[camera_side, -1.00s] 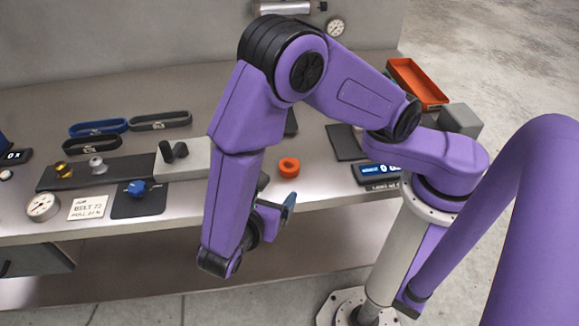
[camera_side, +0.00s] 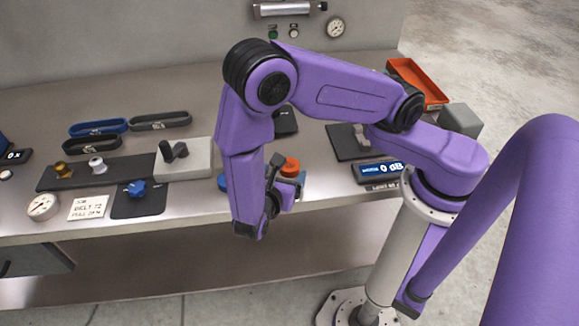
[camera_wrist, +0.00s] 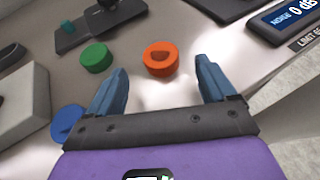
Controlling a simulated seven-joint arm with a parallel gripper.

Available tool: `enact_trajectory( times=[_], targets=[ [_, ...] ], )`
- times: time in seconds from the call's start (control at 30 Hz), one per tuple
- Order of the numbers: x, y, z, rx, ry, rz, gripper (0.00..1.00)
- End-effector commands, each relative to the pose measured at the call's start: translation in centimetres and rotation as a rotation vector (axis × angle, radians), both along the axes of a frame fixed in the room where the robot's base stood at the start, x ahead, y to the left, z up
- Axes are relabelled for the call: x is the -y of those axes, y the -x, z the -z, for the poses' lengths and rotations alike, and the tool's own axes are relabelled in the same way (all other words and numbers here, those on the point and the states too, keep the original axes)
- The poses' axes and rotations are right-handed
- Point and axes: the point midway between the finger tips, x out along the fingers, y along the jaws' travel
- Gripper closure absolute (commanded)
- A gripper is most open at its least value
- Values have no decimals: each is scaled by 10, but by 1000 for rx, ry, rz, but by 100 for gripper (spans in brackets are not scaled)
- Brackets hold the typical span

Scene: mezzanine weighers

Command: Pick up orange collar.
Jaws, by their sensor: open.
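The orange collar (camera_wrist: 160,58) is a short ring with a central hole, lying on the grey bench. In the wrist view it sits just beyond and between the two blue fingers of my gripper (camera_wrist: 160,92), apart from both. My gripper is open and empty. In the side view the orange collar (camera_side: 290,166) shows right behind my gripper (camera_side: 286,184), which partly hides its lower edge. The exact height of the fingers over the bench is hard to tell.
A green disc (camera_wrist: 96,57) lies left of the collar and a blue disc (camera_wrist: 68,122) lies nearer. A grey block (camera_side: 188,160) stands to the left. A display unit (camera_side: 377,172) is at right. An orange tray (camera_side: 417,82) is at the back right.

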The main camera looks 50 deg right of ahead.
Motion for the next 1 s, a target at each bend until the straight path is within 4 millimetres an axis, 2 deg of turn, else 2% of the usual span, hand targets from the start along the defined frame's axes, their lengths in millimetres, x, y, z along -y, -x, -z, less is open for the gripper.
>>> enact_trajectory(
  times=[0.43,0.73,0.77,0.93,1.0],
  targets=[
    [42,-14,19,-2,2,2,16],
    [46,-16,21,-1,0,-1,16],
    [46,-16,21,-1,0,-1,19],
    [46,-16,21,-1,0,0,75],
    [46,-16,21,-1,0,0,76]
  ],
)
